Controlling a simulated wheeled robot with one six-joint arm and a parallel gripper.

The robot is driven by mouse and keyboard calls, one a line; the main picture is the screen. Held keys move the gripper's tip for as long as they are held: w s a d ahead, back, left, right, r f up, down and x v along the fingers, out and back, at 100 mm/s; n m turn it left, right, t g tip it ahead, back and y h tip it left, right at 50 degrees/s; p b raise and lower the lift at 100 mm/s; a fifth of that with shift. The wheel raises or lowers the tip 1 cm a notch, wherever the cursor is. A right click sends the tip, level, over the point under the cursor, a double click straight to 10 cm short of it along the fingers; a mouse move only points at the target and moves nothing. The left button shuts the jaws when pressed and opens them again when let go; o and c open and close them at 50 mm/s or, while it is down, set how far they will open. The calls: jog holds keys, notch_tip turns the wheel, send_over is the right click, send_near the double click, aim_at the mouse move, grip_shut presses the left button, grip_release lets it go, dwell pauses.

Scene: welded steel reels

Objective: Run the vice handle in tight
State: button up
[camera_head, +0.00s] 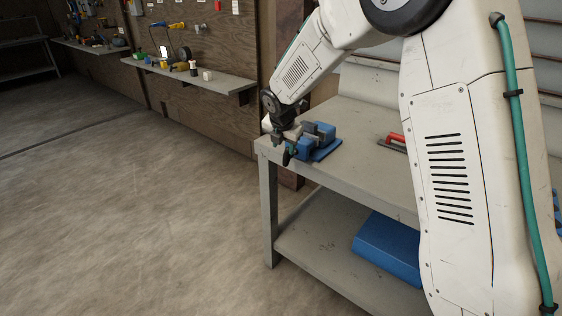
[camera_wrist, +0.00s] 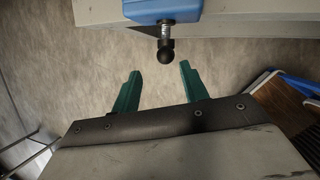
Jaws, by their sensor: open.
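The blue vice (camera_head: 318,143) is fixed on the near left corner of the grey workbench, and my gripper (camera_head: 288,152) is close by its front end. In the wrist view the vice body (camera_wrist: 163,10) shows at the top, with a metal screw and a black ball-ended handle (camera_wrist: 166,54) sticking out past the bench edge. My gripper's two green fingers (camera_wrist: 157,84) are open and empty. The handle lies ahead of the fingertips, roughly between their lines, with a gap and no contact visible. In the head view my gripper partly hides the handle.
The grey workbench (camera_head: 357,150) has a red-handled tool (camera_head: 396,138) on top and a blue box (camera_head: 388,246) on its lower shelf. A wall shelf (camera_head: 190,78) with small items stands behind. The floor (camera_head: 130,220) to the left is clear.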

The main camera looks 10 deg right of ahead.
aim_at(288, 157)
jog(key=x, duration=0.3)
jog(key=d+x, duration=0.1)
jog(key=x, duration=0.3)
jog(key=shift+d, duration=0.25)
jog(key=shift+w+f, duration=0.25)
jog(key=shift+f, duration=0.2)
